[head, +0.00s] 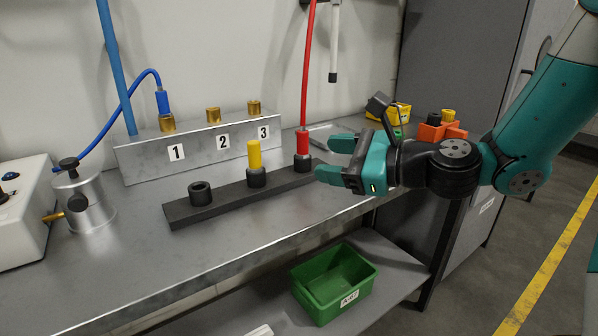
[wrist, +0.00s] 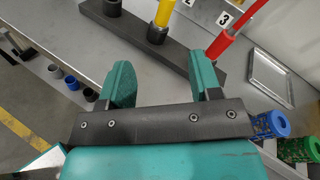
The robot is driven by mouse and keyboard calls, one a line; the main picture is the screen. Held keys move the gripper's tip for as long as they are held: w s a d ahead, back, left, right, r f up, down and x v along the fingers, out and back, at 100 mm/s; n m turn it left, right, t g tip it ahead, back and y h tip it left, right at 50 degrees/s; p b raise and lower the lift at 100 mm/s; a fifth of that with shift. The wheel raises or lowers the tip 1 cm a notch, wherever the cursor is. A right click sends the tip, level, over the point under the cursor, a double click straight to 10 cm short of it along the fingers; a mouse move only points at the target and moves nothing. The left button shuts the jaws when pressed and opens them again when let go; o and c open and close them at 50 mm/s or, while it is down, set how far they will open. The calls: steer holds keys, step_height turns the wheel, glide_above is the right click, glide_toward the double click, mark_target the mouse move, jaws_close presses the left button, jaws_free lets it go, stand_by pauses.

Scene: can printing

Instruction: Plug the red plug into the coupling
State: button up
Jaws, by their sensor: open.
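The red plug (head: 303,143) stands upright in the right holder of a black bar (head: 222,204), with a red hose rising from its top. In the wrist view the red plug (wrist: 221,47) is just beyond the right fingertip. Several brass couplings sit on a metal bracket behind the bar: coupling 1 (head: 167,123) has a blue plug (head: 162,102) on it, while coupling 2 (head: 213,115) and coupling 3 (head: 254,107) are bare. My gripper (head: 329,160) is open and empty, to the right of the red plug and apart from it in the head view.
A yellow plug (head: 254,155) stands in the middle holder; the left holder (head: 200,192) is empty. A metal pot (head: 84,203) and white box (head: 22,208) stand at left. A shallow metal tray (wrist: 271,80) lies right of the bar. A green bin (head: 334,284) is below.

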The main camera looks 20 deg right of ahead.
mark_target(307, 136)
steer(key=w+d+f+m+t+h, duration=0.2)
steer(key=w+d+m+t+h, duration=0.15)
steer(key=d+m, duration=0.45)
steer(key=shift+m+t, duration=0.35)
steer(key=shift+m, duration=0.05)
steer(key=p+x, duration=0.2)
steer(key=x, duration=0.3)
steer(key=p+x, duration=0.2)
steer(key=x, duration=0.4)
steer(key=a+p+x, duration=0.1)
steer(key=p+x, duration=0.1)
steer(key=x, duration=0.4)
steer(key=shift+s+a+r+p, duration=0.1)
steer(key=shift+s+r+p, duration=0.1)
steer(key=shift+r+p, duration=0.1)
steer(key=shift+w+f, duration=0.15)
steer(key=shift+w, duration=0.1)
steer(key=c, duration=1)
steer(key=shift+c, duration=0.2)
